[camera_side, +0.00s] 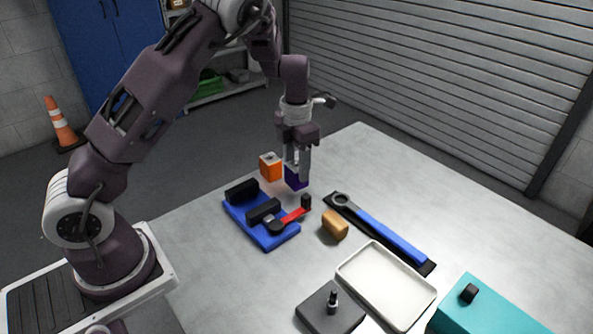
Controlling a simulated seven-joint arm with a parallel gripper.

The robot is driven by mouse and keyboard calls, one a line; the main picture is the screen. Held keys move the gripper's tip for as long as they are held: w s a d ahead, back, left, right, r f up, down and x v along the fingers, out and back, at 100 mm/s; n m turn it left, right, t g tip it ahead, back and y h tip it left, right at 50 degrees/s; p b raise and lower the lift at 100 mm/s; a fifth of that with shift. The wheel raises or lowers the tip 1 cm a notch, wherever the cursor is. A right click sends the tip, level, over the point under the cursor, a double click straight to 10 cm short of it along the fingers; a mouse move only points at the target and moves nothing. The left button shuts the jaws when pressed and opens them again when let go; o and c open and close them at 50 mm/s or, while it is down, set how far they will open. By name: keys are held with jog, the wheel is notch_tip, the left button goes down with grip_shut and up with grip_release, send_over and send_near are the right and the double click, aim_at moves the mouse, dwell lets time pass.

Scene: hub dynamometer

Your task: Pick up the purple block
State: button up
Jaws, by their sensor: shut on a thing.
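The purple block (293,181) is at the back of the grey table, just right of an orange block. My gripper (299,169) points down over it, with its fingers shut on the purple block. The fingers hide part of the block's upper side. I cannot tell whether the block rests on the table or is slightly above it.
The orange block (270,167) stands close on the left. A blue fixture (275,239) with black blocks and a red-handled part lies in front. A wooden block (335,224), a blue wrench (385,232), a white tray (373,316) and a teal box (480,315) are further right.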

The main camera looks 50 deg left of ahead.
aim_at(296, 165)
jog(key=shift+r, duration=2.75)
